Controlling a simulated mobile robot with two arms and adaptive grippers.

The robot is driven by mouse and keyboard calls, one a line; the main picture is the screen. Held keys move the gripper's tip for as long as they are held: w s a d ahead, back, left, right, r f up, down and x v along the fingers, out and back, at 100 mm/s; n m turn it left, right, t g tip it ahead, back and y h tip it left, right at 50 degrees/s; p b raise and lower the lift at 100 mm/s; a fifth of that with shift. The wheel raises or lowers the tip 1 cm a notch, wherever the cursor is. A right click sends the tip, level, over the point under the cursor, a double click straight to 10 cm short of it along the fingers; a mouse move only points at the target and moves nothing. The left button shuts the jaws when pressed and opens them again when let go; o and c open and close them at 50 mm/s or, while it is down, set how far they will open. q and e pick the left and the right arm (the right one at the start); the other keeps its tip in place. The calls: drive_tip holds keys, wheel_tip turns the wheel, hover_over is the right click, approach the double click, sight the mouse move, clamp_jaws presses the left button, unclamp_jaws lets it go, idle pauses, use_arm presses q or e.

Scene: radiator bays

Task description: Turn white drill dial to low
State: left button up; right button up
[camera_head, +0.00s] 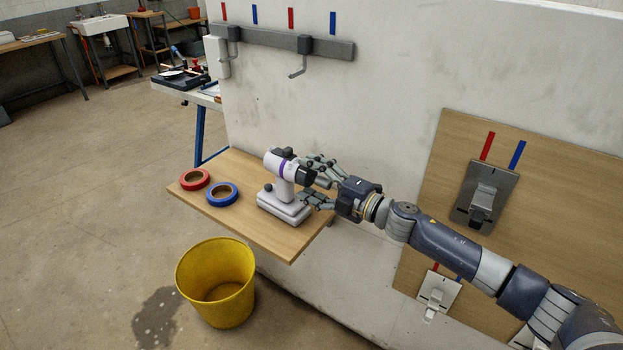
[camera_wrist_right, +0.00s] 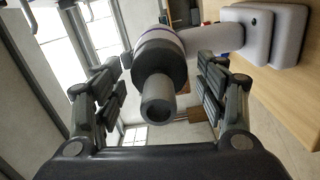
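The white drill (camera_head: 287,180) stands upright on its battery base on the wooden wall shelf (camera_head: 250,228). It has a purple band and a black front end with a grey chuck. My right gripper (camera_head: 320,181) comes in from the right at the chuck end, its fingers spread on either side of it. In the right wrist view the drill (camera_wrist_right: 165,65) points its chuck at the palm, between the two open fingers (camera_wrist_right: 162,95), with gaps visible on both sides. A dark part shows on top of the drill in the head view; no dial setting is readable. My left gripper is not in view.
A red tape roll (camera_head: 195,179) and a blue tape roll (camera_head: 222,194) lie on the shelf left of the drill. A yellow bucket (camera_head: 216,283) stands on the floor below. A hook rail (camera_head: 285,40) is on the wall above. A board with switches (camera_head: 484,197) is at right.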

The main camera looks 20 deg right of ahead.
drive_tip(key=shift+d, duration=0.1)
drive_tip(key=v, duration=0.9)
drive_tip(key=shift+s+d, duration=0.15)
drive_tip(key=shift+s, duration=0.2)
drive_tip(key=shift+v, duration=1.05)
drive_tip(key=shift+r, duration=0.1)
